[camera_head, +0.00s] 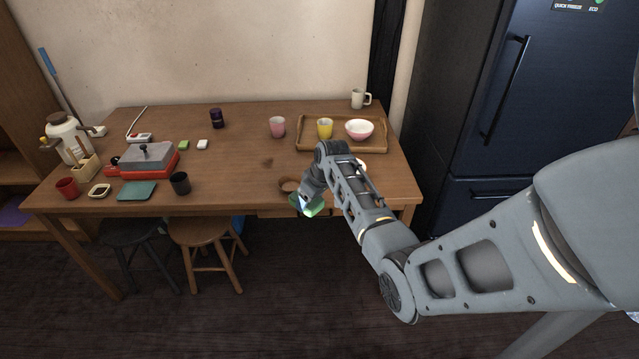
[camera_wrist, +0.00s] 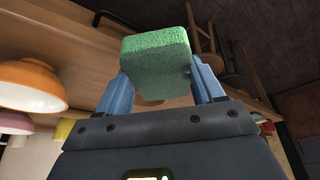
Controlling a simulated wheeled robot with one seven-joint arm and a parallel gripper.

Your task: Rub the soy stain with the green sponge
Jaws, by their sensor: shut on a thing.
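The green sponge (camera_wrist: 156,52) is held between the two blue fingers of my gripper (camera_wrist: 160,80). In the head view the sponge (camera_head: 314,210) shows at the table's front edge, under my gripper (camera_head: 306,201). It appears apart from the tabletop. A dark brown stain (camera_head: 267,162), which looks like the soy stain, lies on the middle of the wooden table, behind and left of my gripper. The stain does not show clearly in the wrist view.
A brown-orange bowl (camera_head: 287,184) stands close beside my gripper; it also shows in the wrist view (camera_wrist: 28,86). A pink cup (camera_head: 277,127) stands behind the stain. A wooden tray (camera_head: 300,145) is at the back right. A dark cup (camera_head: 180,184) stands left. Table around the stain is clear.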

